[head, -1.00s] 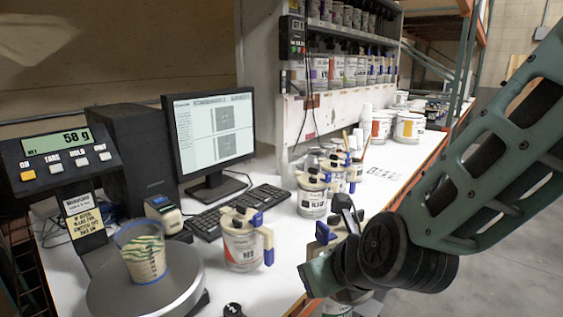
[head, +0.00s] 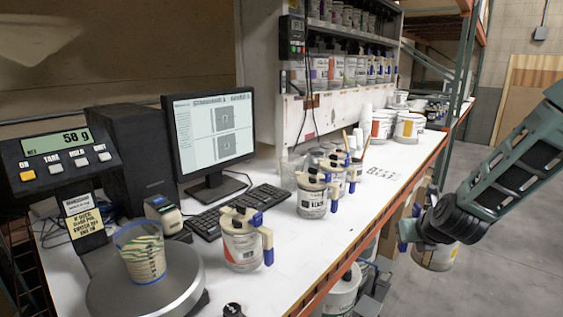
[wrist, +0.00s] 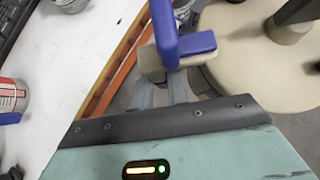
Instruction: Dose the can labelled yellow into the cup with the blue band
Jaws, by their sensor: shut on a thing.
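The cup with the blue band (head: 142,256) stands upright on the round scale pan (head: 180,292) at the lower left in the head view. Streaked green and pale contents show through its side. My gripper (head: 412,228) is at the right, beyond the bench edge and over the floor. It is shut on the handle of a can (head: 438,256) that hangs below it, partly hidden by my wrist. A yellow-orange patch shows on this can, but its label cannot be read. In the wrist view the fingers (wrist: 165,92) meet a blue and beige handle (wrist: 166,38).
A can labelled red (head: 242,250) with a blue and beige handle stands right of the scale. Several similar cans (head: 313,200) stand behind it. The monitor (head: 214,136) and keyboard (head: 240,202) are behind the scale. Bare bench top (head: 300,245) lies along the front edge.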

